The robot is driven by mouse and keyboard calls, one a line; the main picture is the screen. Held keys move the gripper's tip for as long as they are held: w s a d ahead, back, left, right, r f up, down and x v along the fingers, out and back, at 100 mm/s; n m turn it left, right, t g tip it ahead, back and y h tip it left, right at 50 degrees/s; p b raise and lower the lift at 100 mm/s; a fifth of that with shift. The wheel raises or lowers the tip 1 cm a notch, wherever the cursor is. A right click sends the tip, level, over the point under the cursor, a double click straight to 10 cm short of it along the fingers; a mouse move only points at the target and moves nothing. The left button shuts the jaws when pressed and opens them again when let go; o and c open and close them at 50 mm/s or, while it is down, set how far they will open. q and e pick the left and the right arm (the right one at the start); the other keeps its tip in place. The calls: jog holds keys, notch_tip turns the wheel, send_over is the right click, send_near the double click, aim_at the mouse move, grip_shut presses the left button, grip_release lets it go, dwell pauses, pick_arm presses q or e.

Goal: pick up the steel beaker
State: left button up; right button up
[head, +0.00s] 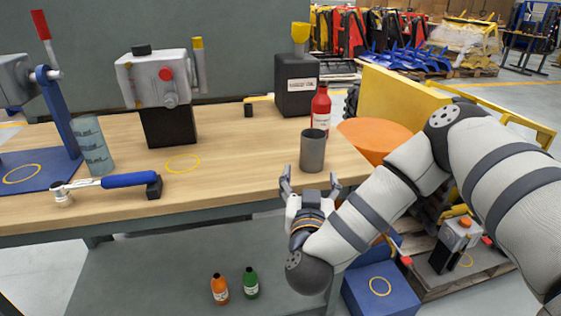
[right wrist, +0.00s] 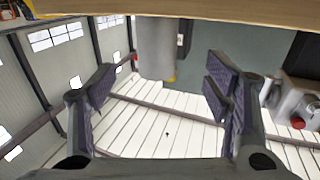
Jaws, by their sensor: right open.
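The steel beaker (head: 312,150) is a plain grey cylinder standing upright near the right front of the wooden workbench (head: 235,165). My right gripper (head: 310,178) is open and empty at the bench's front edge, just in front of the beaker. In the right wrist view, which is upside down, the beaker (right wrist: 156,48) shows ahead, between the lines of the two spread fingers (right wrist: 160,88). The fingers appear apart from it. My left gripper is not in view.
A red bottle (head: 321,106) stands close behind the beaker. A black container (head: 296,94) is further back. A blue-handled ratchet (head: 125,180), a ribbed grey-blue cylinder (head: 93,146) and a grey machine (head: 165,85) are to the left. The bench left of the beaker is clear.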

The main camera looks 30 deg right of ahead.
aim_at(312, 158)
jog(key=x, duration=0.5)
jog(key=b+x, duration=0.1)
jog(key=x, duration=0.5)
jog(key=shift+s+d+f, duration=0.1)
jog(key=shift+d+f, duration=0.05)
jog(key=shift+d, duration=0.2)
jog(key=shift+w+d, duration=0.15)
jog(key=shift+w, duration=0.2)
jog(key=c, duration=1.5)
